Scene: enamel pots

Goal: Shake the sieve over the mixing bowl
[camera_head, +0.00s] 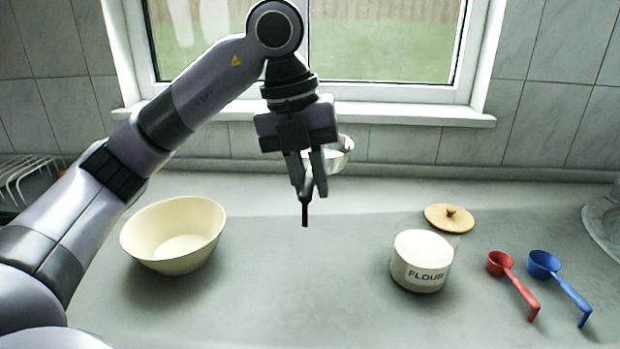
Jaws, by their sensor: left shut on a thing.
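The cream mixing bowl (147,236) stands on the counter at the left and looks empty. My left gripper (312,190) hangs down near the middle of the view, to the right of the bowl and apart from it. It is shut on the sieve's dark handle, whose end sticks out below the fingers. The sieve's metal basket (345,152) shows behind the fingers, partly hidden by them; a pale patch shows inside it, but I cannot tell what it is. My right gripper is not in view.
A flour jar (420,274) stands open right of centre, with its wooden lid (449,216) behind it. A red scoop (515,284) and a blue scoop (560,283) lie farther right. A wire rack (28,172) is at the far left. The counter between bowl and jar is clear.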

